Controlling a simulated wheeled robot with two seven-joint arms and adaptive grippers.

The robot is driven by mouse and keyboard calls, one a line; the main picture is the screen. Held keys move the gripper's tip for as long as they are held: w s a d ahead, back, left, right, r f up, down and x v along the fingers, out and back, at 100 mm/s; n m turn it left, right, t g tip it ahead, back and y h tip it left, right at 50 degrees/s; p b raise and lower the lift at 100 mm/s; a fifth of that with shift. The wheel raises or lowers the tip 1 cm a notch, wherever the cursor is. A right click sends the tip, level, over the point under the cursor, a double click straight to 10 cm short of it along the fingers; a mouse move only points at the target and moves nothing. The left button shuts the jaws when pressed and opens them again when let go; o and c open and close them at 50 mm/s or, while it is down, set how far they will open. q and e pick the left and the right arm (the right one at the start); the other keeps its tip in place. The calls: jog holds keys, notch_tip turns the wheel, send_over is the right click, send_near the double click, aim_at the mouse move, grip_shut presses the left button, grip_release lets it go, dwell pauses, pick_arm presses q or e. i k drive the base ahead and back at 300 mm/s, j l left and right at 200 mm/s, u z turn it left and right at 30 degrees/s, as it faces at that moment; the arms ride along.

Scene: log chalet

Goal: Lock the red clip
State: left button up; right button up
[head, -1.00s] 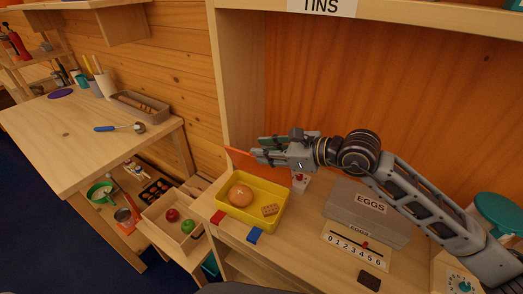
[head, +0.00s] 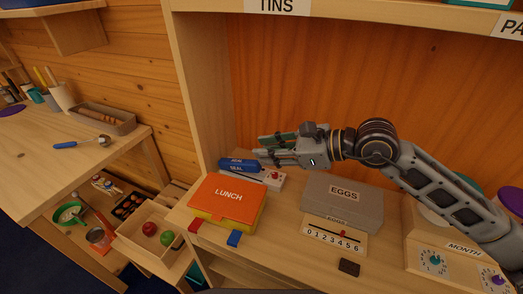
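The lunch box (head: 228,198) stands on the shelf in the head view with its orange lid, marked LUNCH, down over the yellow base. At its front edge sit a red clip (head: 195,226) and a blue clip (head: 234,239). Both stick out from the yellow front wall, folded down and apart from the lid. My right gripper (head: 262,149) is behind and above the box, near the blue JOB SEAL item. Its fingers are spread apart with nothing between them. My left gripper is not in view.
A grey EGGS box (head: 342,200) and a number slider (head: 334,235) stand to the right of the lunch box. A white box with a red knob (head: 273,178) is behind it. A dark block (head: 349,267) lies near the shelf's front edge. Dials (head: 434,260) are at far right.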

aim_at(195, 224)
jog(key=k, duration=2)
